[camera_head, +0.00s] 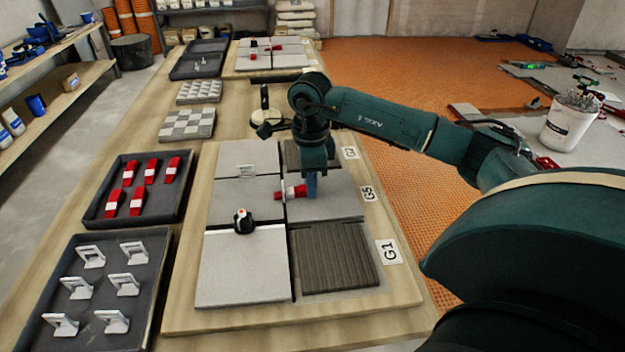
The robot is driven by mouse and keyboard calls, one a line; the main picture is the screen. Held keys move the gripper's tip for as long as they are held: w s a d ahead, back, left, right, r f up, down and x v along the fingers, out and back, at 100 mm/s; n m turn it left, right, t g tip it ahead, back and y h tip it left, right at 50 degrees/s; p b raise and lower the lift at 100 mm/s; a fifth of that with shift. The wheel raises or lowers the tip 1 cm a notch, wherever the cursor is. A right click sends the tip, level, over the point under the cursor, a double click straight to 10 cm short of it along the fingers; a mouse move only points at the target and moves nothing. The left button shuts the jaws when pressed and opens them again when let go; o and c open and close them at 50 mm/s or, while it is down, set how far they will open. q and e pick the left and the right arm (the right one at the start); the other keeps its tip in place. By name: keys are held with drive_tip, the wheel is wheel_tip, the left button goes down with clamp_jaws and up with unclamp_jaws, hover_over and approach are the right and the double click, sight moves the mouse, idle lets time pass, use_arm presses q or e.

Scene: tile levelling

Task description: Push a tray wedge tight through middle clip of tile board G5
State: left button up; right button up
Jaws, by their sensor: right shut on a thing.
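Tile board G5 (184,318) is a wooden board on the bench with grey and dark ribbed tiles. A red wedge (281,195) lies across the joint near the board's middle. A pale strip, perhaps the middle clip (289,193), shows between its red parts; how far the wedge goes through cannot be told. My right gripper (311,188) points down at the wedge's right end, shut on it, low over the tiles. Its fingers partly hide that end. The wedge tray (92,222) at the left holds several red wedges. My left gripper is out of view.
A tray of white clips (160,262) is at the front left. Tile samples (188,124) and another board (268,60) lie farther back.

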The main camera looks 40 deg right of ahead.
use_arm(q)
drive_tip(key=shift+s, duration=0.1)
use_arm(e)
drive_tip(key=shift+w+a+r, duration=0.1)
drive_tip(key=shift+w+a, duration=0.35)
drive_tip(key=shift+a, duration=0.25)
idle(0.7)
drive_tip(key=o, duration=0.9)
drive_tip(key=shift+o, duration=0.2)
drive_tip(key=shift+s, duration=0.1)
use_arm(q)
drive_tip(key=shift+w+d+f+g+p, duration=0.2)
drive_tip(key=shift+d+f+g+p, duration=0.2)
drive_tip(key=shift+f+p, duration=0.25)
use_arm(e)
wheel_tip(320, 180, up, 13)
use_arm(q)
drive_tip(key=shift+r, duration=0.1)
use_arm(e)
drive_tip(key=shift+r, duration=0.15)
